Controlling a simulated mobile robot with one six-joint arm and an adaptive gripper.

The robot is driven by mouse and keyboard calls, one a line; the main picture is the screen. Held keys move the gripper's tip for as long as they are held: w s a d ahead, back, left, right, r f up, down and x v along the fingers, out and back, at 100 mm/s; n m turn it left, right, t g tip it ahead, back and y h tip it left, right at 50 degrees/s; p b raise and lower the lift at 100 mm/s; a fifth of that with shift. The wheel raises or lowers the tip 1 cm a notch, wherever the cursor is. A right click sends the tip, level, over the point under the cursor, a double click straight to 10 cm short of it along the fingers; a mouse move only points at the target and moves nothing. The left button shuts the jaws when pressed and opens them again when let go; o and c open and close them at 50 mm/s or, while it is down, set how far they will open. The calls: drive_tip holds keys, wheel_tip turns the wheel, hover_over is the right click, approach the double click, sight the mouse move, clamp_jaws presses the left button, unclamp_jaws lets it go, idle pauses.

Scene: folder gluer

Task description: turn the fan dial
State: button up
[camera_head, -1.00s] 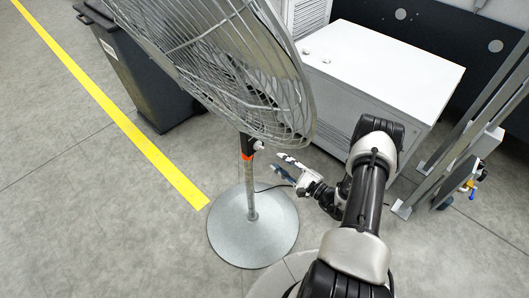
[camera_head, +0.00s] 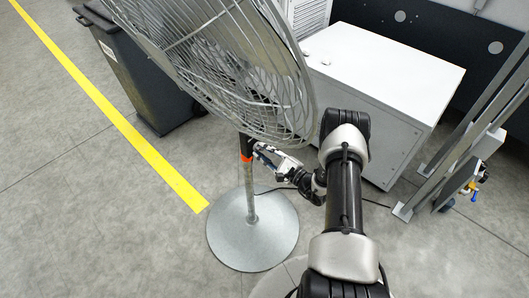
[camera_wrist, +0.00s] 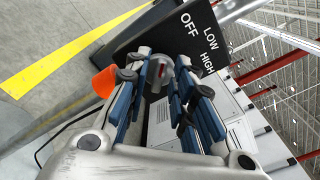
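The pedestal fan (camera_head: 225,65) stands left of my arm in the head view, its round cage leaning over its pole. In the wrist view, a black control plate (camera_wrist: 150,32) carries the words OFF, LOW and HIGH. The grey fan dial (camera_wrist: 182,62) shows below these words, partly covered by my fingers. My gripper (camera_wrist: 170,75) is open, with its blue-padded fingers on either side of the dial. I cannot tell whether they touch it. In the head view my gripper (camera_head: 262,152) is beside the pole, just under the cage, and the dial is hidden.
An orange collar (camera_head: 246,157) is on the pole, above the round grey base (camera_head: 252,240). A white cabinet (camera_head: 385,75) stands behind my arm. A dark bin (camera_head: 140,75) is behind the fan at left. Floor is free at the left, along the yellow line (camera_head: 110,110).

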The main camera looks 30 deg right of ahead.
clamp_jaws()
